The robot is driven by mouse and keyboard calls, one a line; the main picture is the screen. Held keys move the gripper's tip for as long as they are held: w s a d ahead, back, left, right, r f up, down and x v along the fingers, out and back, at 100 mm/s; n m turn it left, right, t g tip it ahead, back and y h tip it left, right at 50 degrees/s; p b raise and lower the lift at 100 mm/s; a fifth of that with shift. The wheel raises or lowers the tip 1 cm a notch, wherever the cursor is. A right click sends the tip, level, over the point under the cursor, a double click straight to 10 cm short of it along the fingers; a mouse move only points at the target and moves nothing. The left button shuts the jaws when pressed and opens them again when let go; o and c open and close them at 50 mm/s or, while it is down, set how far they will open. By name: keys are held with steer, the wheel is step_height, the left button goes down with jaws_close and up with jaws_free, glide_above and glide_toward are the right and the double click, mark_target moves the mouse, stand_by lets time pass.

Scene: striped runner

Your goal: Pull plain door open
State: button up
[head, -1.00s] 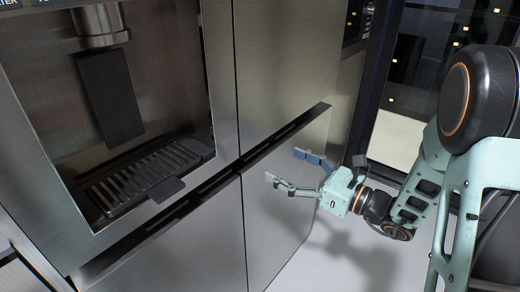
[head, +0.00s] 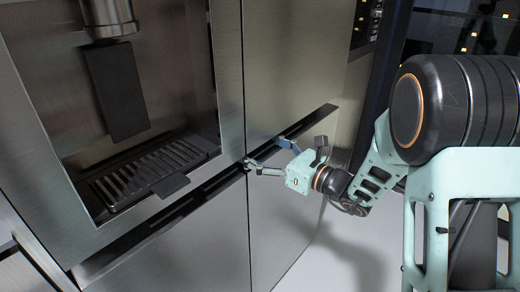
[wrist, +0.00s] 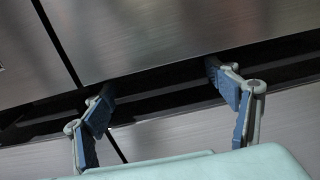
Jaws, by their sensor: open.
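The plain door (head: 285,70) is a flat brushed-metal panel right of the door with the dispenser. It sits flush, shut, with a narrow seam between the two. A dark recessed groove (head: 310,122) runs along its lower edge. My gripper (head: 266,152) is open at this groove, its fingers spread along it. In the wrist view the plain door (wrist: 170,35) fills the top, and both blue fingertips reach up to its lower edge at the groove. The left finger is close to the seam. Whether the tips touch the door's edge I cannot tell.
The dispenser door with its drip tray (head: 150,170) is at the left. Lower metal panels (head: 285,220) lie below the groove. A dark glass-fronted unit with a control panel (head: 366,22) stands to the right. Pale floor (head: 325,265) is clear below my arm.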

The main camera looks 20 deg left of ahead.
steer(key=shift+c, duration=0.6)
steer(key=c, duration=1.3)
steer(key=shift+d, duration=0.2)
